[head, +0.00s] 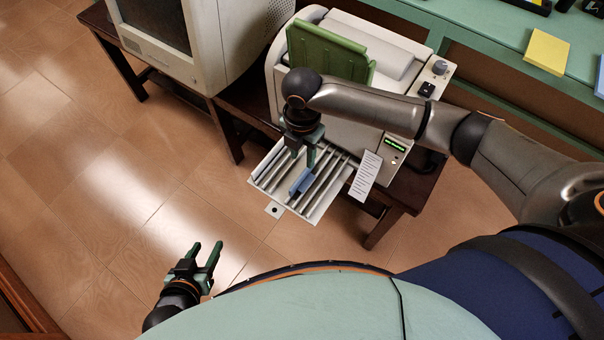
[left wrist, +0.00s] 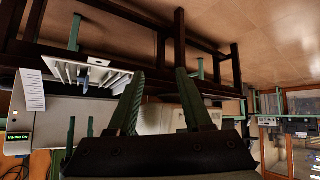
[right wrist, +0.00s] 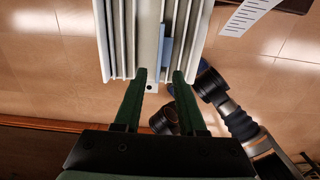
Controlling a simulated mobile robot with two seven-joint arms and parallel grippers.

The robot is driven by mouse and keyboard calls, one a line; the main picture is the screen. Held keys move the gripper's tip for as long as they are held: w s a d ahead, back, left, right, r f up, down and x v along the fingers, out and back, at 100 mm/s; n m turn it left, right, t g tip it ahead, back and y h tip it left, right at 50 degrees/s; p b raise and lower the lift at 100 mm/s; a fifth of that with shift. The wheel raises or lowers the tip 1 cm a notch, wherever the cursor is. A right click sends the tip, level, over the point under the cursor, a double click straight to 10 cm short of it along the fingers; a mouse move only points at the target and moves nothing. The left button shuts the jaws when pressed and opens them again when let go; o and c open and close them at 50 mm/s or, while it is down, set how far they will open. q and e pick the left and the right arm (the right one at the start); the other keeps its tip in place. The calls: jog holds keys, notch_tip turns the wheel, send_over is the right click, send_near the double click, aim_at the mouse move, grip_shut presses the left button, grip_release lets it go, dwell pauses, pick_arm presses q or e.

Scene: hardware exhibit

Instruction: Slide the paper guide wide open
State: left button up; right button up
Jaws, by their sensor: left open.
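The paper guide is a small blue upright plate (head: 301,182) on the ribbed, light grey tray (head: 268,187) that sticks out from the front of the beige printer (head: 366,150). My right gripper (head: 306,168) is over the tray at the guide, its fingers pointing down. In the right wrist view the blue guide (right wrist: 166,45) shows between the two spread fingers (right wrist: 159,76), nearer the right one; I cannot tell whether either touches it. My left gripper (head: 206,254) is open and empty over the floor, well away from the tray. Its spread fingers also show in the left wrist view (left wrist: 160,78).
The printer stands on a dark wooden table (head: 385,218). A printed paper slip (head: 367,175) hangs beside the tray. A green panel (head: 328,52) rises from the printer top. A beige monitor (head: 200,45) stands to the left. The floor in front is clear.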

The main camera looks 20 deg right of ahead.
aim_at(303, 174)
notch_tip(303, 174, down, 10)
jog(key=shift+r+b, duration=0.1)
jog(key=shift+b, duration=0.9)
grip_shut()
dwell(0.7)
